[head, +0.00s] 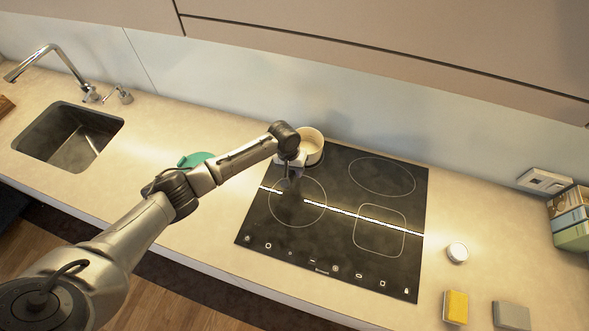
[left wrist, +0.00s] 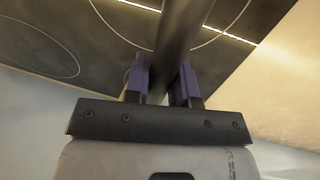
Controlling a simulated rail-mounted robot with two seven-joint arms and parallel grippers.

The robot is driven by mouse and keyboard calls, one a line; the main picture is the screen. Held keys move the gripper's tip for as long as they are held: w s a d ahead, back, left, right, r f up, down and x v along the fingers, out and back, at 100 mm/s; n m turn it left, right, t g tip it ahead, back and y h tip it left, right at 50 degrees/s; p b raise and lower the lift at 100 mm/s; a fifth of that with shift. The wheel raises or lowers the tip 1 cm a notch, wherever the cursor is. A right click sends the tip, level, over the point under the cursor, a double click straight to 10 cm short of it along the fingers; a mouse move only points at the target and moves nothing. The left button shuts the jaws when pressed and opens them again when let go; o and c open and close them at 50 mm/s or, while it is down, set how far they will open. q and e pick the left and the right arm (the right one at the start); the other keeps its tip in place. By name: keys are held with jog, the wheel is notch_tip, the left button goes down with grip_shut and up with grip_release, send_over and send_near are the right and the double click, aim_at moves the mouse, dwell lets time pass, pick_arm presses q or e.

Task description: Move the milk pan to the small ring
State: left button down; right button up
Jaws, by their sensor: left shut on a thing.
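The milk pan (head: 314,148), cream-coloured inside, is at the back left corner of the black hob (head: 335,250), partly hidden by my left arm. I cannot tell if it touches the hob. My left gripper (head: 290,178) is shut on its dark handle (left wrist: 180,40), which points toward the front of the hob. The purple fingers (left wrist: 162,80) lie on either side of the handle in the left wrist view. One ring (head: 325,211) is marked at front left and another (head: 414,181) at back right. Anything marked under the pan is hidden. My right gripper is not in view.
A teal object (head: 197,158) sits left of the hob, partly behind my arm. The sink (head: 68,137) is at far left. A small white round item (head: 457,252), a yellow sponge (head: 456,307) and a grey block (head: 511,315) lie right of the hob. Boxes (head: 570,220) stand far right.

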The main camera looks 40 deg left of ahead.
pick_arm(q)
jog(key=shift+f, duration=0.2)
dwell(0.4)
jog(key=c, duration=1.2)
grip_release()
jog(key=o, duration=0.3)
jog(key=shift+f, duration=0.1)
jog(key=r, duration=0.4)
jog(key=a+r, duration=0.1)
jog(key=r, duration=0.4)
jog(key=a+r, duration=0.1)
jog(key=r, duration=0.3)
jog(key=shift+s+a+r, duration=0.25)
jog(key=shift+s+r, duration=0.1)
